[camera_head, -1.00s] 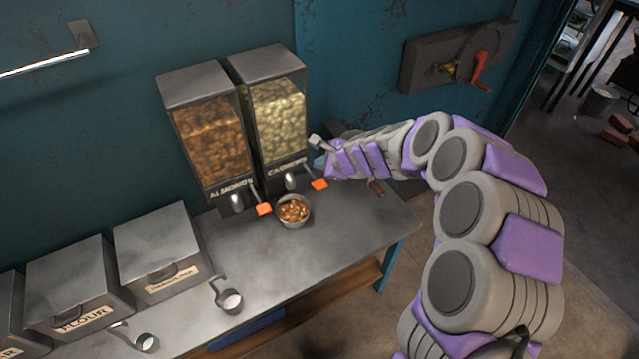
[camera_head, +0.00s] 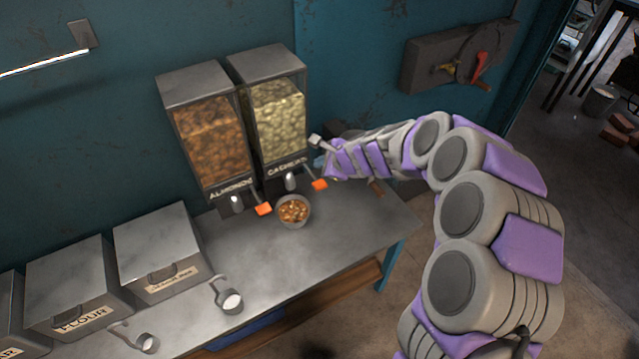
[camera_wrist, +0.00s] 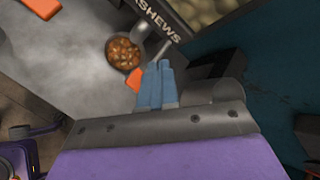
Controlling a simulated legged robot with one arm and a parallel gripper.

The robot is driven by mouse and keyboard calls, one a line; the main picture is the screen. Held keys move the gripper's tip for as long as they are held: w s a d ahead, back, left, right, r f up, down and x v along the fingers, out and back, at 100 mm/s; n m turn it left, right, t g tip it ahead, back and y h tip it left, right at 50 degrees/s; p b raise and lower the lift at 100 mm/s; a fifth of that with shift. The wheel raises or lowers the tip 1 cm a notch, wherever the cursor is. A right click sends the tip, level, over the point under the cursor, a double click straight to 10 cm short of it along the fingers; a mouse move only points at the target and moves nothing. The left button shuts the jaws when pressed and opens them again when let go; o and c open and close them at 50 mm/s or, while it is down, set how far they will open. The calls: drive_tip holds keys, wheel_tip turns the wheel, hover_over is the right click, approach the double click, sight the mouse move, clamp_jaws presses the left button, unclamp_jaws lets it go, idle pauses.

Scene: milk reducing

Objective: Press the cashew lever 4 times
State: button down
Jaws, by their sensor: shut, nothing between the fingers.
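The cashew dispenser (camera_head: 281,110) is a clear-fronted box of pale nuts with a dark label at its base. Its lever has an orange tip (camera_head: 320,184) and sticks out at the lower right. In the wrist view the orange lever tip (camera_wrist: 134,80) lies just beyond my blue fingertips (camera_wrist: 157,68). My gripper (camera_head: 322,171) is shut and empty, close beside the lever. I cannot tell whether they touch. A metal bowl (camera_head: 293,224) with brown and pale nuts sits below the spouts; it also shows in the wrist view (camera_wrist: 110,60).
The almond dispenser (camera_head: 208,135) with its own orange lever (camera_head: 264,209) stands left of the cashews. Lidded bins (camera_head: 160,250) and metal scoops (camera_head: 231,300) are at the left. The middle of the metal table (camera_head: 330,250) is clear.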

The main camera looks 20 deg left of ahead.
drive_tip(key=shift+r, duration=0.1)
drive_tip(key=s+d+r+n+g, duration=0.2)
drive_tip(key=s+d+r+n, duration=0.3)
drive_tip(key=s, duration=0.3)
drive_tip(key=s+d+r+n+g, duration=0.1)
drive_tip(key=s+d+r+n, duration=0.4)
drive_tip(key=s, duration=0.3)
drive_tip(key=s+d+n+g+h, duration=0.3)
drive_tip(key=s+d+h, duration=0.5)
drive_tip(key=s+d, duration=1.7)
drive_tip(key=shift+s+d+r+n, duration=0.3)
drive_tip(key=shift+s+r+n, duration=0.1)
drive_tip(key=shift+n, duration=0.5)
drive_tip(key=shift+w, duration=0.15)
